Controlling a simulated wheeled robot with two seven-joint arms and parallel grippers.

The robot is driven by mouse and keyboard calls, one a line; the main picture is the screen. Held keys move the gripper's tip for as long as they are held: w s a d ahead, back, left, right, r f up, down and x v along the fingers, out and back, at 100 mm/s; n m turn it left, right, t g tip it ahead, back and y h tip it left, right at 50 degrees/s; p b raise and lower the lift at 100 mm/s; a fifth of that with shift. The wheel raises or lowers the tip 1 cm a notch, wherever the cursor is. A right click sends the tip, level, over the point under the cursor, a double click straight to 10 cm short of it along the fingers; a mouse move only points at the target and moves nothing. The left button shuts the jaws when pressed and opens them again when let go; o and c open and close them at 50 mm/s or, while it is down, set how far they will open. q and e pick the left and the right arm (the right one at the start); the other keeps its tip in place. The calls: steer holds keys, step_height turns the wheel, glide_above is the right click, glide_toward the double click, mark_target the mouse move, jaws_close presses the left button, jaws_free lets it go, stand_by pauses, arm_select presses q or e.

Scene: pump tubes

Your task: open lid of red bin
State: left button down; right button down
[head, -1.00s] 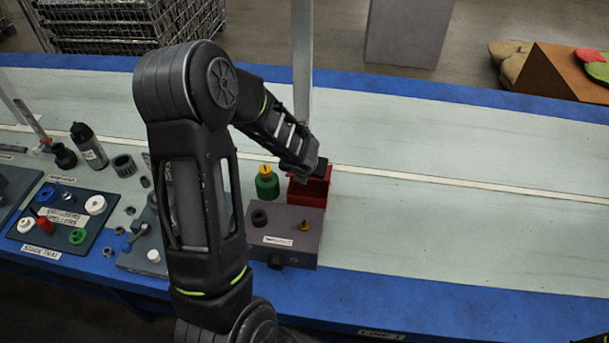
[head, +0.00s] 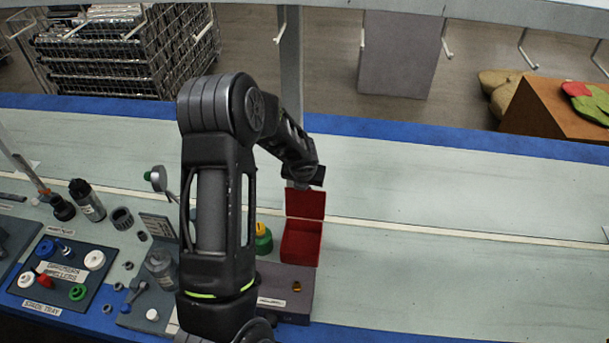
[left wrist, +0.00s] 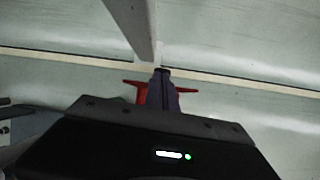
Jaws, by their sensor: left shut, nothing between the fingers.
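The red bin (head: 300,247) stands on the table near the middle in the head view. Its lid (head: 305,204) is raised and stands up at the bin's back edge, so the red inside shows. My left gripper (head: 303,184) is just above the lid's top edge; the head view does not show clearly whether it touches. In the left wrist view my gripper's fingers (left wrist: 162,75) are together and empty. Red parts of the bin or lid (left wrist: 186,90) show on both sides behind them. My right gripper is in neither view.
A green bottle with a yellow top (head: 263,238) stands close left of the bin. A grey block (head: 292,278) is in front. A dark tray (head: 44,287) with several coloured parts lies far left. A grey post (head: 291,80) rises behind. The table right of the bin is clear.

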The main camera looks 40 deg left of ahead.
arm_select(q)
steer(key=f+b, duration=0.1)
steer(key=f+g+b, duration=0.1)
steer(key=f, duration=0.1)
steer(key=shift+a+f, duration=0.1)
steer(key=shift+a, duration=0.3)
steer(key=shift+h+b, duration=0.3)
steer(key=shift+b, duration=0.2)
steer(key=shift+d+r+g+b, duration=0.1)
steer(key=shift+r+g+b, duration=0.2)
steer(key=shift+g, duration=0.2)
steer(key=shift+r+h, duration=0.2)
steer(key=shift+h, duration=0.1)
steer(key=shift+r, duration=0.6)
steer(key=w+b+v, duration=0.1)
steer(key=v, duration=0.7)
steer(key=shift+w+r+t, duration=0.2)
steer(key=shift+r+t, duration=0.05)
steer(key=shift+t, duration=0.05)
